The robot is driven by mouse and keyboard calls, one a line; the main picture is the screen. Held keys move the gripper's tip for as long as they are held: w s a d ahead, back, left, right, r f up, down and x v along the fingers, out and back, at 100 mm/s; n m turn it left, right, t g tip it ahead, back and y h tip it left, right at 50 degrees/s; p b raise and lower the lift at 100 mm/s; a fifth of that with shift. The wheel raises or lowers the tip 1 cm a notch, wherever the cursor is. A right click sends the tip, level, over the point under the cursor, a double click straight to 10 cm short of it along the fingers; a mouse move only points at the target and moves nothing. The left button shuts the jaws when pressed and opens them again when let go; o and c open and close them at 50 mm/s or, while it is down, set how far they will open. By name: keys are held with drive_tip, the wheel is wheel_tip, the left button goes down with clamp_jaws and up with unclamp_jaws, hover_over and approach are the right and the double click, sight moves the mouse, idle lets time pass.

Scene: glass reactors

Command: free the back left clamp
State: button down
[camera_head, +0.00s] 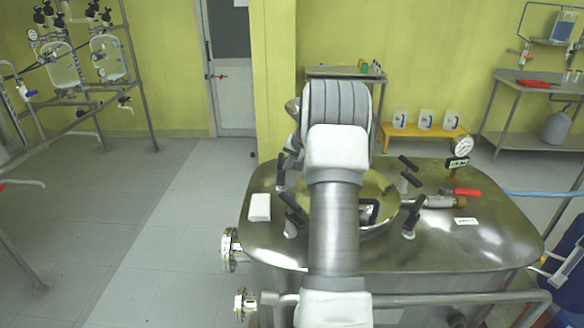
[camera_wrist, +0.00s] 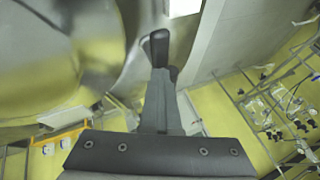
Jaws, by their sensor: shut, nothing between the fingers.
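The glossy metal vessel lid (camera_head: 470,245) carries black-handled clamps around a round hatch cover (camera_head: 378,188). The back left clamp (camera_head: 281,172) shows as a small dark shape at the hatch's left rear, partly hidden by my arm and gripper. In the wrist view a black clamp handle (camera_wrist: 155,42) stands at the tips of my gripper (camera_wrist: 160,78). The fingers are shut with nothing between them. I cannot tell whether they touch the handle. In the head view my gripper (camera_head: 292,150) is mostly hidden behind my wrist.
The front left clamp (camera_head: 293,214), front right clamp (camera_head: 413,216) and back right clamp (camera_head: 409,174) stand around the hatch. A red-handled valve (camera_head: 467,192) and a gauge (camera_head: 461,146) are at the right. A white block (camera_head: 260,207) lies on the lid's left.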

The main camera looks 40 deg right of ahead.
drive_tip(key=shift+w+a+f+m+b, duration=0.15)
drive_tip(key=shift+w+a+b, duration=0.15)
drive_tip(key=shift+a, duration=0.15)
drive_tip(key=shift+w+a+r+m+b, duration=0.15)
drive_tip(key=shift+w+a+b, duration=0.1)
drive_tip(key=shift+a, duration=0.2)
drive_tip(key=shift+s, duration=0.1)
